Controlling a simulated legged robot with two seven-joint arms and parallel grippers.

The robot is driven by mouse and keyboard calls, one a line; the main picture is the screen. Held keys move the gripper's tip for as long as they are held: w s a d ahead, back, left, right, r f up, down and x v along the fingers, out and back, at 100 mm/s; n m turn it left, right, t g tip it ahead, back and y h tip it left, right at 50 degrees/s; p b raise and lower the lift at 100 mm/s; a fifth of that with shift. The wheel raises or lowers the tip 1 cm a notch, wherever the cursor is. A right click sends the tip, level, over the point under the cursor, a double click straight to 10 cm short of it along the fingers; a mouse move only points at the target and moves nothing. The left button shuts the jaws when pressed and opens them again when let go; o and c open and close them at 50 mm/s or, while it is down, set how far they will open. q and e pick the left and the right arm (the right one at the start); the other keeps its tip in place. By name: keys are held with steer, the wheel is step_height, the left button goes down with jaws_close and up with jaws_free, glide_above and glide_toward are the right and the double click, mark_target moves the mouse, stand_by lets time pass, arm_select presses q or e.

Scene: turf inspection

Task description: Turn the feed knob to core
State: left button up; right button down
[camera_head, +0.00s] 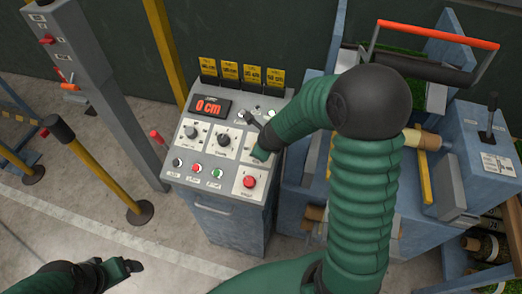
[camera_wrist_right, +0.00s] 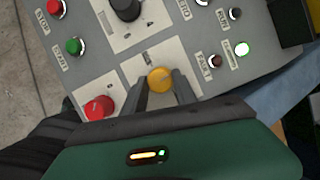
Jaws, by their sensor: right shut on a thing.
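The grey control panel (camera_head: 213,165) stands in the middle of the head view. The knob labels are too small to read. My left gripper (camera_head: 128,266) is low at the left, away from the panel.
A red button (camera_head: 249,182) is close below the right gripper. A display (camera_head: 209,107) reads 0 cm, with yellow cards (camera_head: 229,70) behind it. A grey post (camera_head: 95,90) stands left. A blue machine (camera_head: 482,150) with a lever fills the right.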

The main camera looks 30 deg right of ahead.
steer(key=m, duration=0.1)
steer(key=m+b, duration=0.1)
steer(key=m+h+b, duration=0.1)
steer(key=shift+w+a+m+t, duration=0.25)
steer(key=shift+m+t, duration=0.05)
steer(key=m+h+b, duration=0.1)
steer(key=m+b, duration=0.1)
steer(key=m, duration=0.1)
steer(key=shift+r+m, duration=0.15)
steer(key=shift+m, duration=0.25)
steer(key=m+h+b, duration=0.1)
steer(key=m+h, duration=0.1)
steer(key=m, duration=0.2)
steer(key=shift+a+m+b, duration=0.1)
steer(key=shift+m+b, duration=0.25)
steer(key=shift+m, duration=0.05)
steer(key=shift+r+m+g+h+b, duration=0.1)
steer(key=shift+m+g+h+b, duration=0.25)
steer(key=shift+m, duration=0.7)
steer(key=shift+m+g+h+b, duration=0.25)
steer(key=shift+m+g, duration=0.1)
steer(key=shift+m, duration=0.7)
steer(key=shift+w, duration=0.1)
steer(key=c, duration=1.2)
jaws_free()
steer(key=shift+o, duration=1)
